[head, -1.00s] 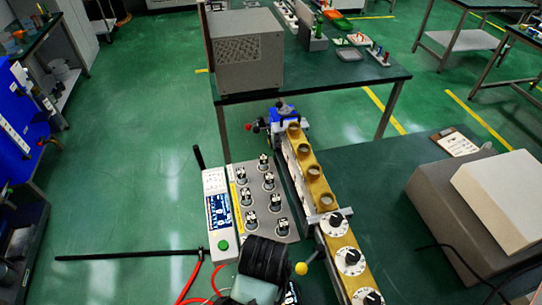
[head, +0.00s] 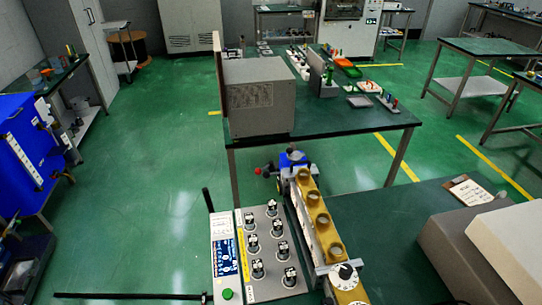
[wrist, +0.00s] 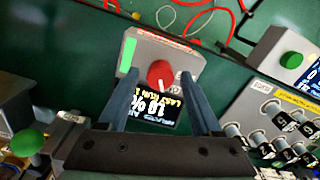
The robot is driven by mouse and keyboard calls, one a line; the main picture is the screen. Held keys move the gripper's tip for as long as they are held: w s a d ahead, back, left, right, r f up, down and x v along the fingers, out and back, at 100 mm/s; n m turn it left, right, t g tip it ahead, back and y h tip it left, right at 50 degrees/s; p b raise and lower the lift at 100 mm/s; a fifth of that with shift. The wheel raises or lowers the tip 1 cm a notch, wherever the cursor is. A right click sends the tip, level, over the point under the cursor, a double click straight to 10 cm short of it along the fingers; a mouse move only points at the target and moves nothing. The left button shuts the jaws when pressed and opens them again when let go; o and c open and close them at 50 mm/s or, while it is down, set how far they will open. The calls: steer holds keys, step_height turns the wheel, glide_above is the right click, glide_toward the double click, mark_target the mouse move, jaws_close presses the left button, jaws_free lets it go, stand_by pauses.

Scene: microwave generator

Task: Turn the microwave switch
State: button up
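In the wrist view, a round red knob (wrist: 160,74) with a pale pointer mark sits on a grey box (wrist: 185,58), which I take to be the microwave generator. A dark display (wrist: 152,108) below the knob shows upside-down yellow and white text, including "LAST RUN". My gripper (wrist: 161,76) is open, with one blue-grey finger on each side of the knob. A gap shows between each finger and the knob, and I see no contact. How far the fingertips are from the panel is hard to tell. The knob and gripper are not visible in the head view.
A control panel (head: 262,215) with several black knobs shows at the head view's lower middle, beside a yellow rail (head: 318,208) with ring-shaped sockets. A green button (wrist: 292,60) and cables lie around the box. A dark green table (head: 390,235) stands right.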

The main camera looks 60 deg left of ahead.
jaws_close()
steer(key=shift+r, duration=0.1)
steer(key=shift+n+p, duration=0.95)
steer(key=shift+n, duration=0.15)
steer(key=n+p, duration=0.2)
steer(key=n, duration=0.1)
steer(key=shift+n, duration=0.3)
steer(key=n+p, duration=0.2)
steer(key=n, duration=0.4)
steer(key=shift+o, duration=0.9)
jaws_free()
